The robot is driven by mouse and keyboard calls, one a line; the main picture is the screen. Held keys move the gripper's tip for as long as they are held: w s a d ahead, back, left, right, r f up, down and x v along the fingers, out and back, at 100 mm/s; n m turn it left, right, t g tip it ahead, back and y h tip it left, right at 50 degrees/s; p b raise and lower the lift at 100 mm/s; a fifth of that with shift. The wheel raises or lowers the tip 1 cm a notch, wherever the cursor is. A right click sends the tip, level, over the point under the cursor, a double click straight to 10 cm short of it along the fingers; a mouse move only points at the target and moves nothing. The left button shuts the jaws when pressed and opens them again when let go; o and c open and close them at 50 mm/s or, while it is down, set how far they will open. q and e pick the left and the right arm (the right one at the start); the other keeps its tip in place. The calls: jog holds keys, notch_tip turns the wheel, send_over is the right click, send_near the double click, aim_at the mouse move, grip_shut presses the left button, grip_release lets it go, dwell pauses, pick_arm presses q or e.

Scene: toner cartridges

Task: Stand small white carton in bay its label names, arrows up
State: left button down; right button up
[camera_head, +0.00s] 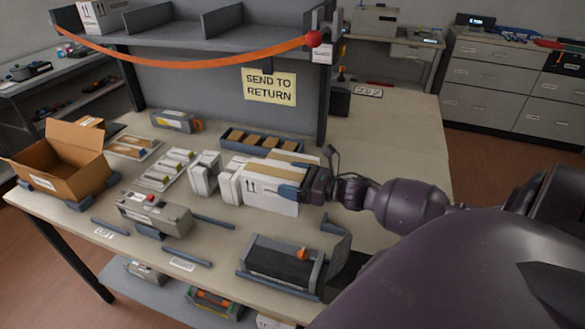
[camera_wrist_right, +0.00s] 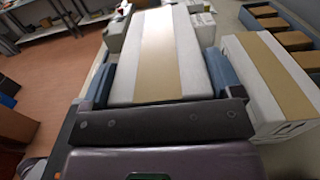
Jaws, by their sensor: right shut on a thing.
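My right gripper (camera_head: 293,191) comes in from the right with its blue fingers closed across a white carton (camera_head: 262,199). Dark up arrows show on its near face and tan tape along its top. In the right wrist view the carton (camera_wrist_right: 150,50) fills the space between the fingers. I cannot tell whether it touches the table. A second white taped carton (camera_wrist_right: 268,88) stands beside it, mostly hidden in the head view. The grey shelf (camera_head: 185,38) above has upright dividers forming bays. No bay name or carton label is readable. My left gripper is out of view.
An orange strap (camera_head: 180,62) hangs across the shelf front. A blue tray of brown boxes (camera_head: 232,136) lies behind the cartons. White blocks (camera_head: 203,174) stand left of the held carton. A grey device (camera_head: 152,215), an open cardboard box (camera_head: 60,172) and a dark cradle (camera_head: 283,262) occupy the table.

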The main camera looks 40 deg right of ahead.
notch_tip(320, 180, down, 2)
jog(key=shift+f, duration=0.1)
notch_tip(320, 180, down, 4)
jog(key=shift+r, duration=0.15)
dwell(0.3)
jog(key=shift+f+b, duration=0.25)
jog(key=shift+b, duration=0.1)
jog(key=o, duration=1.1)
jog(key=shift+c, duration=0.2)
